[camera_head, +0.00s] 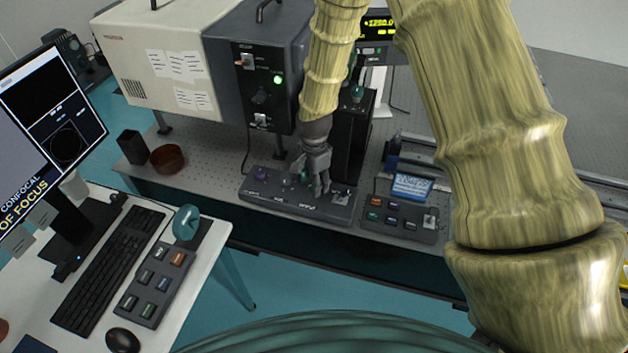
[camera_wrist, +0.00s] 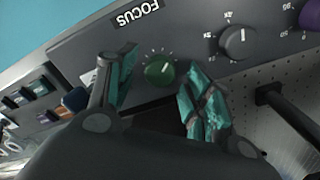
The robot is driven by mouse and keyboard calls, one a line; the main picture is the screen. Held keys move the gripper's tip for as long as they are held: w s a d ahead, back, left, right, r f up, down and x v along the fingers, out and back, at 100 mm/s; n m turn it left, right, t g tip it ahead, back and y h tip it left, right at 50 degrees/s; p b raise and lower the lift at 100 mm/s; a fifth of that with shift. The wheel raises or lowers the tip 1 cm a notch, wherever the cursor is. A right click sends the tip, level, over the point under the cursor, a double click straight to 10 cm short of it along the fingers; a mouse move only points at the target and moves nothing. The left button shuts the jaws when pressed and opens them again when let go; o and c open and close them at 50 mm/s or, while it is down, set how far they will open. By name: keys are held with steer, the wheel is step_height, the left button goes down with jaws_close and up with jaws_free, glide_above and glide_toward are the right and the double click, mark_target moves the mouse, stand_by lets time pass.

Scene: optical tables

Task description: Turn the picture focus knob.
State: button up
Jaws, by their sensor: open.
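The focus knob (camera_wrist: 159,72) is green with a pale pointer line. In the wrist view it sits on a dark grey control panel (camera_wrist: 75,45), by a FOCUS label (camera_wrist: 137,12) that appears upside down. My gripper (camera_wrist: 157,82) is open, with one teal-padded finger on each side of the knob. I cannot tell whether either finger touches it. In the head view my gripper (camera_head: 314,186) points down over the panel (camera_head: 262,191) at the table's front edge and hides the knob. The monitor (camera_head: 40,120) shows partly cut-off text with "OF FOCUS".
A grey knob (camera_wrist: 238,42) and a purple knob (camera_wrist: 309,15) share the panel. A button box (camera_head: 398,216) stands right of it. A tall black unit (camera_head: 352,140) stands close behind my gripper. A brown bowl (camera_head: 167,158) and black cup (camera_head: 132,147) are left.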

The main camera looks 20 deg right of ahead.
steer(key=shift+f, duration=0.35)
steer(key=c, duration=1)
steer(key=shift+n, duration=0.3)
